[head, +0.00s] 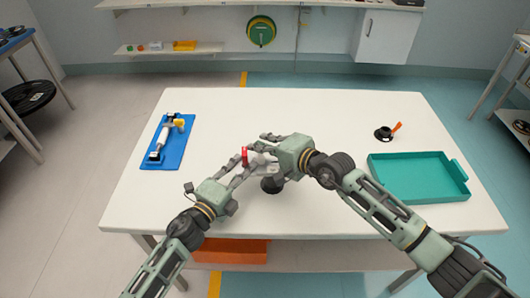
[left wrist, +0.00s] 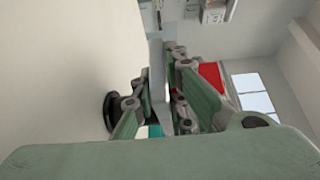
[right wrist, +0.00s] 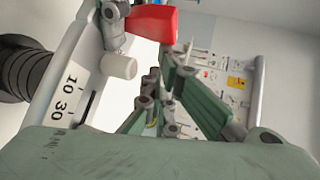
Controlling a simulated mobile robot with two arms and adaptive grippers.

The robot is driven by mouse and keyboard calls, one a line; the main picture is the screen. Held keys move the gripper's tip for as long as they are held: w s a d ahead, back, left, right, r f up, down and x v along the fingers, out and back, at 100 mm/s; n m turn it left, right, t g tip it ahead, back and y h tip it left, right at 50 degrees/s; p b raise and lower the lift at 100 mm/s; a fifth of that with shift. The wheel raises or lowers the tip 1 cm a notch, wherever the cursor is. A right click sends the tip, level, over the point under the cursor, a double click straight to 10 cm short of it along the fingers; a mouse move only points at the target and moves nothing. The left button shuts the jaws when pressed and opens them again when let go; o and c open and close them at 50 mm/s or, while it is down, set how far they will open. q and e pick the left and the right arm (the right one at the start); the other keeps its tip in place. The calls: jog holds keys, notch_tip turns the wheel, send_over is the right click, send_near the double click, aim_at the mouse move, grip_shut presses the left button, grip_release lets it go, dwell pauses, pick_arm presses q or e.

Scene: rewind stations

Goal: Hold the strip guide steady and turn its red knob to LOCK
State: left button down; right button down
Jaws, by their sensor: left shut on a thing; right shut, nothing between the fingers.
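The strip guide (head: 267,167) is a pale grey piece on a dark round base (head: 272,186) near the table's front middle, partly covered by my grippers. Its red knob (head: 244,156) is at its left end; it shows also in the left wrist view (left wrist: 212,75) and right wrist view (right wrist: 152,22). A scale marked 10 and 30 (right wrist: 72,88) is on the guide. My left gripper (left wrist: 158,100) is shut on the guide's plate, below the knob in the head view. My right gripper (right wrist: 160,90) is shut and empty beside the knob. I cannot read the knob's setting.
A blue tray (head: 178,150) with a white and yellow tool lies at the left of the white table (head: 330,120). A teal tray (head: 420,178) is at the right, with a small black item with an orange part (head: 385,132) behind it. The back middle is clear.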

jog(key=shift+w+a, duration=0.35)
jog(key=shift+a, duration=0.2)
jog(key=shift+w+a, duration=0.35)
jog(key=shift+a, duration=0.2)
dwell(1.1)
